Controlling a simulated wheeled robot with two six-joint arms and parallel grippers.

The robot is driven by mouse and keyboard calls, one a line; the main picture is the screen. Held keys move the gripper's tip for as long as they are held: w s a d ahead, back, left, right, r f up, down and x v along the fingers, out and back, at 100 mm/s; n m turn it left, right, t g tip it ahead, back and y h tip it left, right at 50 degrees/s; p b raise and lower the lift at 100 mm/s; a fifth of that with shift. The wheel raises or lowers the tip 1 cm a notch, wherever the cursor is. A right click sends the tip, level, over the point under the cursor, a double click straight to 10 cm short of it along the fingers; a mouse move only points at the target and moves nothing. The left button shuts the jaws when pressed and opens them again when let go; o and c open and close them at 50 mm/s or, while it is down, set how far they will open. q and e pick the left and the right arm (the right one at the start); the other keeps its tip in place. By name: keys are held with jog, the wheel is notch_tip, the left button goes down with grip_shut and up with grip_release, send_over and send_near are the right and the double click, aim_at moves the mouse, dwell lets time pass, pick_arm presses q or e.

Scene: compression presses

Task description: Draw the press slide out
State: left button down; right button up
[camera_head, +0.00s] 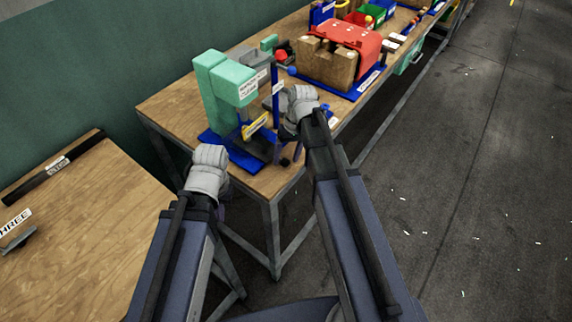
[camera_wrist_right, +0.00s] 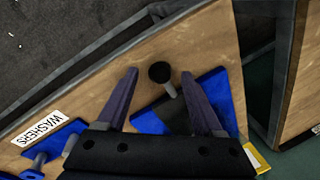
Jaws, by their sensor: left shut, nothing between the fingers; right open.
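The green press (camera_head: 222,88) stands on a blue base (camera_head: 238,158) at the near end of the wooden bench. Its dark slide (camera_wrist_right: 172,118) lies on the blue base, with a grey stem and a round black knob (camera_wrist_right: 160,72) at the front. My right gripper (camera_wrist_right: 158,76) is open in the right wrist view, with the knob between its fingertips and visible gaps on both sides.
A red and wooden machine (camera_head: 342,52) stands further along the bench, with coloured bins (camera_head: 375,14) behind it. A WASHERS label (camera_wrist_right: 38,128) and another blue part lie beside the press. A second wooden table (camera_head: 90,220) is at the left.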

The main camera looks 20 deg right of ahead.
jog(key=shift+a+f, duration=0.1)
jog(key=shift+f, duration=0.45)
grip_shut()
dwell(1.0)
